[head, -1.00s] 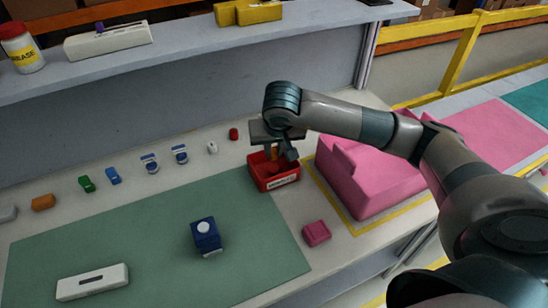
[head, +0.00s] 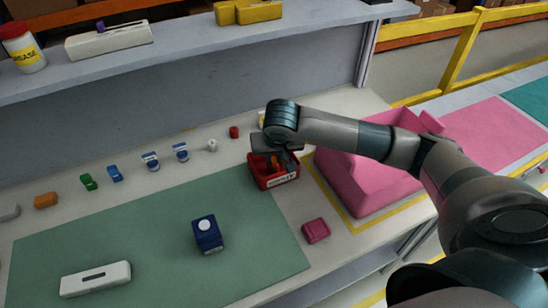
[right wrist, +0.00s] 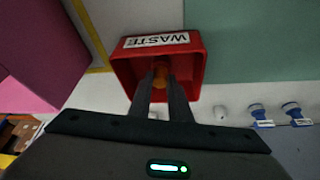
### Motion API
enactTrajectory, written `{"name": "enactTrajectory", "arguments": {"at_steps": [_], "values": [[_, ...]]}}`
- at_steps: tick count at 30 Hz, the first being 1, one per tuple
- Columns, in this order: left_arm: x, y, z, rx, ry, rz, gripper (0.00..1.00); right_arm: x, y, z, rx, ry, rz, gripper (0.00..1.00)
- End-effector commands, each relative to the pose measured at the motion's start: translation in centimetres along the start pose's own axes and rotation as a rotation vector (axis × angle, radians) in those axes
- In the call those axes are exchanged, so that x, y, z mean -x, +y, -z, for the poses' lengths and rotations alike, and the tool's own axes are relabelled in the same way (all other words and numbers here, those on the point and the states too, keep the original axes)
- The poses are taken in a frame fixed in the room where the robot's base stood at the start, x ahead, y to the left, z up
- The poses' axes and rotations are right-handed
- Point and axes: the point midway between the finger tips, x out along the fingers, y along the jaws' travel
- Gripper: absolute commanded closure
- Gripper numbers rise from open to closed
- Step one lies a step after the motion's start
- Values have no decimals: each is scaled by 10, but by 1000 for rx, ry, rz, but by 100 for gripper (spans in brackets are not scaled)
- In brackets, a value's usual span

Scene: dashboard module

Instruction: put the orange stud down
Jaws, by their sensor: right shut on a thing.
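The orange stud (right wrist: 161,78) is between the fingertips of my right gripper (right wrist: 162,85), which is shut on it. In the right wrist view the stud is at the mouth of the red waste bin (right wrist: 194,68). The bin stands on the table and also shows in the head view (head: 285,181), with the gripper reaching down over it and the stud (head: 275,160) partly hidden by the fingers. I cannot tell whether the stud touches the bin floor. My left gripper is not in view.
A big pink tub (head: 372,194) stands close right of the bin. A pink block (head: 316,231) lies in front. A blue block with a white top (head: 207,236) and a white block (head: 94,279) are on the green mat (head: 130,240). Several small parts line the back left.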

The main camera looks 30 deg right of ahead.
Motion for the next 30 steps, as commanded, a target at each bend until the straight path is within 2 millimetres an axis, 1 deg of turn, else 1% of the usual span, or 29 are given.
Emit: {"name": "enactTrajectory", "arguments": {"at_steps": [6,7,8,9,20,23,28,29,30], "values": [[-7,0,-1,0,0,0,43,-5,0,-2,0,0,0,100],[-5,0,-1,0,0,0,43,-3,0,-2,0,0,0,76],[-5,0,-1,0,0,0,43,-3,0,-2,0,0,0,69],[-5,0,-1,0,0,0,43,-3,0,-2,0,0,0,64],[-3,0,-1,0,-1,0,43,-2,0,-1,0,0,0,64],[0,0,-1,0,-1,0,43,1,0,0,0,0,0,64],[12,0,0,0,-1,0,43,9,0,4,0,0,1,64],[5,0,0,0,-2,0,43,10,-1,3,1,3,3,64],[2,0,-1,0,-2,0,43,16,-1,3,1,4,3,64]]}}
